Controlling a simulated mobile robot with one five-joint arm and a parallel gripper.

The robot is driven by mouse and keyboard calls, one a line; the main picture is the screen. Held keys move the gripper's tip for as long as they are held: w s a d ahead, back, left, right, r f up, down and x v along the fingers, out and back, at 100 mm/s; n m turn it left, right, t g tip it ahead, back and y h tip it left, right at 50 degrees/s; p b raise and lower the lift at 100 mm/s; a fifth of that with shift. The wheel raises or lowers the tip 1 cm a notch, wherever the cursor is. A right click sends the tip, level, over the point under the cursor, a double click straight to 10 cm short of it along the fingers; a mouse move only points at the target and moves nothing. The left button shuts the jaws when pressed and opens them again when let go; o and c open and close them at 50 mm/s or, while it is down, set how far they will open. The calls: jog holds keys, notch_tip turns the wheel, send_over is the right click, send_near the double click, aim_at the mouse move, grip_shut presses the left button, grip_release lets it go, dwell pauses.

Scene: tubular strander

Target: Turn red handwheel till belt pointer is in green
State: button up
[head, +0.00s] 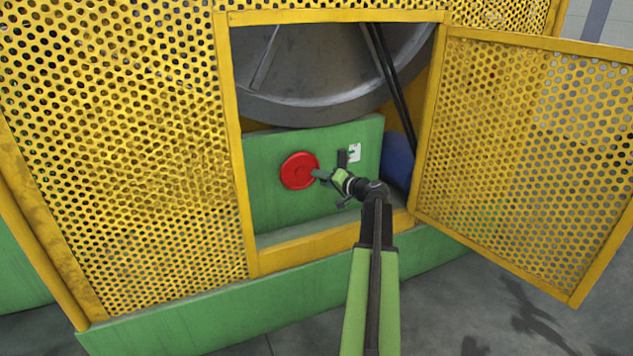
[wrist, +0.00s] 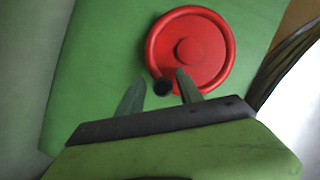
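The red handwheel (head: 299,171) is mounted on a green panel inside the open guard doorway. In the wrist view the red handwheel (wrist: 192,45) fills the upper middle, with a dark knob (wrist: 162,86) at its lower left rim. My gripper (head: 319,174) is at the wheel's right edge in the head view. In the wrist view my gripper (wrist: 160,77) is open, with the knob between its two fingers and a gap on each side. A small white scale plate (head: 354,153) with a green mark is right of the wheel. A dark piece stands beside it; the exact pointer reading is too small to tell.
A yellow perforated door (head: 525,150) stands open at the right. A yellow perforated guard (head: 120,150) is at the left. A large grey wheel (head: 330,60) and dark belts (head: 389,75) are above and behind the panel. A blue part (head: 398,160) is right of it.

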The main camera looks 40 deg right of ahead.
jog(key=p+v, duration=0.3)
jog(key=v, duration=1.4)
jog(key=shift+s+p, duration=0.25)
jog(key=shift+p, duration=0.15)
jog(key=shift+c, duration=0.3)
